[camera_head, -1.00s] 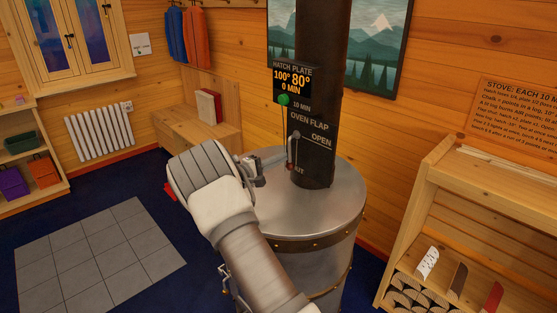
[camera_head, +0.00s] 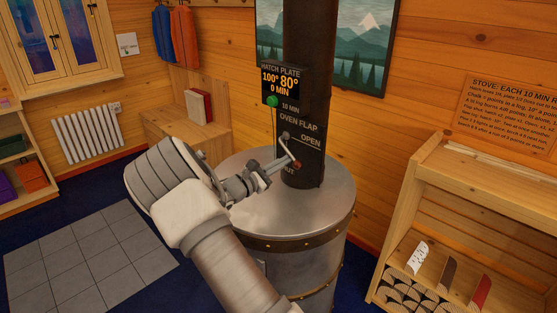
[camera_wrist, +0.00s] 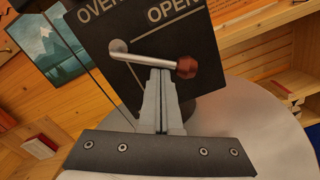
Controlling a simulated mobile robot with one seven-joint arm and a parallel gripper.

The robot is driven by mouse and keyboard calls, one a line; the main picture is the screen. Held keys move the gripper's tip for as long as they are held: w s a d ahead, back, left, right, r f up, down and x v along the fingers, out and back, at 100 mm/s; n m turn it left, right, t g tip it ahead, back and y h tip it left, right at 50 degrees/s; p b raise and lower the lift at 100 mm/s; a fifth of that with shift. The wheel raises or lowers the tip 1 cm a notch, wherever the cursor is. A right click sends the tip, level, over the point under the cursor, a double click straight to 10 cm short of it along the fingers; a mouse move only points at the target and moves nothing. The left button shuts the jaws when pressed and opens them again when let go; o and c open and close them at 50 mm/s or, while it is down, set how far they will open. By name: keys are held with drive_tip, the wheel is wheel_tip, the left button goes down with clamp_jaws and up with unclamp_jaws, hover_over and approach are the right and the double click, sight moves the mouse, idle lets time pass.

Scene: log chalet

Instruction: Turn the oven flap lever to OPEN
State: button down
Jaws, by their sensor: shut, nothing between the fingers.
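The oven flap lever (camera_head: 291,151) is a thin metal rod with a red-brown knob, on the dark plate of the stove pipe. It slants down and right from its pivot, below the OPEN label (camera_head: 310,142). In the wrist view the lever (camera_wrist: 145,58) runs from its pivot at left to the knob (camera_wrist: 187,67) at right. My gripper (camera_head: 287,168) is shut, with its fingers together and empty. In the wrist view its fingertips (camera_wrist: 160,74) are right at the rod, just left of the knob; I cannot tell for sure whether they touch it.
The round metal stove top (camera_head: 325,205) lies below my gripper. The dark pipe (camera_head: 311,70) rises behind the lever. A hatch plate display (camera_head: 281,81) reads 100°, 80° and 0 MIN. A wooden log shelf (camera_head: 400,195) stands at right.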

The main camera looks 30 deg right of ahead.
drive_tip(key=r+n+p, duration=0.1)
drive_tip(key=s+r+n+p, duration=0.1)
drive_tip(key=n, duration=0.1)
drive_tip(key=r+n+p, duration=0.1)
drive_tip(key=n, duration=0.1)
drive_tip(key=shift+s+d, duration=0.3)
drive_tip(key=shift+s, duration=0.1)
drive_tip(key=shift+r, duration=0.1)
idle(0.5)
wheel_tip(320, 180, down, 5)
drive_tip(key=b, duration=0.3)
drive_tip(key=v, duration=1)
drive_tip(key=shift+s+a+r+b, duration=0.15)
drive_tip(key=shift+a+r+b, duration=0.25)
drive_tip(key=shift+r+b, duration=0.1)
